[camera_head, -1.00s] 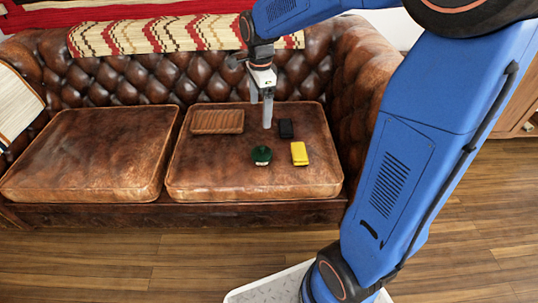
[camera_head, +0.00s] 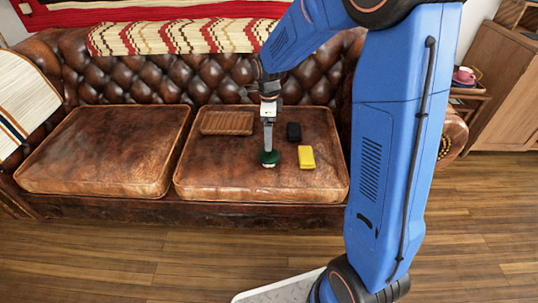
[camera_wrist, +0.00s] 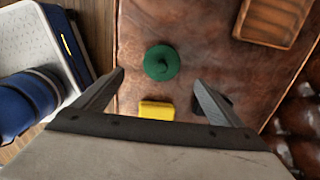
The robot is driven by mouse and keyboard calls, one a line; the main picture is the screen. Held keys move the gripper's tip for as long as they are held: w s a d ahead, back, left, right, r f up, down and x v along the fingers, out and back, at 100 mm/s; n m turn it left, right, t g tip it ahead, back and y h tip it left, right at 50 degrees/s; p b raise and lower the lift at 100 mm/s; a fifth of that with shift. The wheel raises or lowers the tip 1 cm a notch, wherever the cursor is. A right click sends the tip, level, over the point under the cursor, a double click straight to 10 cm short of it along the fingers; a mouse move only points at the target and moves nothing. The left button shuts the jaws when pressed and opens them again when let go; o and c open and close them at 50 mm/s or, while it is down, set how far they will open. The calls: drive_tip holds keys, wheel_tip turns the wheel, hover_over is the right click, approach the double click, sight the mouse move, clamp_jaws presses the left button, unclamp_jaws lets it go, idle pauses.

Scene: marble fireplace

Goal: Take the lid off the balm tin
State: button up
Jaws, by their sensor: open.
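The balm tin is the small round green thing (camera_head: 269,158) on the right seat cushion of the leather sofa. In the wrist view its green lid (camera_wrist: 162,62) shows from above, with a small knob on top; the lid hides the body below. My gripper (camera_head: 268,147) hangs over the tin in the head view and partly overlaps it. In the wrist view the two fingers (camera_wrist: 158,80) are spread apart, with nothing between them. The tin lies beyond the fingertips, and I cannot tell how high they are above it.
A yellow block (camera_head: 306,157) lies just right of the tin. A black block (camera_head: 293,132) lies behind it, partly hidden by a finger in the wrist view. A slatted wooden tray (camera_head: 227,123) lies at the back left of the cushion (camera_head: 210,175). The left cushion (camera_head: 105,150) is clear.

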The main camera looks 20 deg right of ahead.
sight(269, 153)
drive_tip(key=shift+w+f, duration=0.2)
drive_tip(key=shift+f, duration=4.45)
drive_tip(key=c, duration=1.1)
